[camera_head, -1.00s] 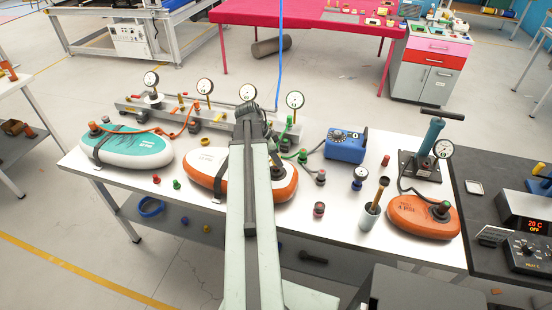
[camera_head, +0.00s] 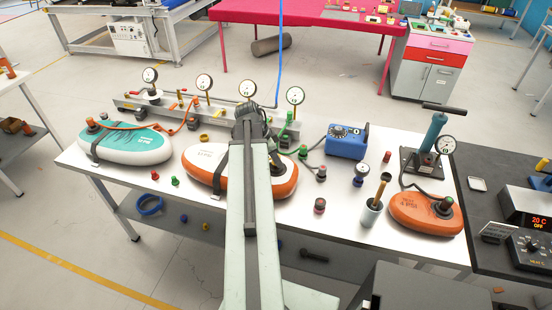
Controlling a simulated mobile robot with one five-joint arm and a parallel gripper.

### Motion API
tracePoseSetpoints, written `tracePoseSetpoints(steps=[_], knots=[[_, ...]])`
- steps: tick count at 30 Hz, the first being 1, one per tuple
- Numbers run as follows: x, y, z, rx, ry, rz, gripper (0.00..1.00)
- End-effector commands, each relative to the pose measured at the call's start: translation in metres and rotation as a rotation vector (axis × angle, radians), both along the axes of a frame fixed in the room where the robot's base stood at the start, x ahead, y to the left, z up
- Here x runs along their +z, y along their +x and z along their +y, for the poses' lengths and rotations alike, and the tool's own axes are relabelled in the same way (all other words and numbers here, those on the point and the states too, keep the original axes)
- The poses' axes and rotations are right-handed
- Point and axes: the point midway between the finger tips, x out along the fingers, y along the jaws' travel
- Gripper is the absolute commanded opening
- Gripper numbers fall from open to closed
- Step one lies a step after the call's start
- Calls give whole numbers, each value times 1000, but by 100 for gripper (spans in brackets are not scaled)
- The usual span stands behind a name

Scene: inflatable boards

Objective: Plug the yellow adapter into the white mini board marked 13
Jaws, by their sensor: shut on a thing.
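The white mini board (camera_head: 198,166) with an orange rim lies flat on the bench, left of and partly behind my arm. Its printed mark is too small to read surely. My gripper (camera_head: 250,114) is above the far side of this board. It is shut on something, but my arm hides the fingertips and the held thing. A small yellow ring-shaped piece (camera_head: 204,138) stands on the bench just behind the board's left part. I cannot tell whether it is the yellow adapter. The board's right end (camera_head: 284,182) shows beyond my arm.
A metal manifold (camera_head: 130,104) with several gauges runs along the back. A teal board (camera_head: 127,145) lies left, an orange board (camera_head: 420,213) right by a hand pump (camera_head: 428,146). A blue box (camera_head: 346,142) and small plugs stand right of my arm.

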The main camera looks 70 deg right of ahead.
Motion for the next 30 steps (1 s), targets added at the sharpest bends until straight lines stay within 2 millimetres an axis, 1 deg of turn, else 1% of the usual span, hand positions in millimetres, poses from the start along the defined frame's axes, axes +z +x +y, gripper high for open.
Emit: tracePoseSetpoints(steps=[4, 5, 6, 7, 16, 20, 23, 30], knots=[[-5, 0, 0, 0, 0, 0, 0], [-4, 0, 0, 0, 0, 0, 37], [-3, 0, 0, 0, 0, 0, 48], [-3, 0, 0, 0, 0, 0, 54], [-3, 0, 0, 0, 0, 0, 54], [5, 2, 1, 1, 0, 0, 54], [18, 5, 4, 1, 0, 0, 54], [61, 18, 15, 1, 0, 0, 54]])
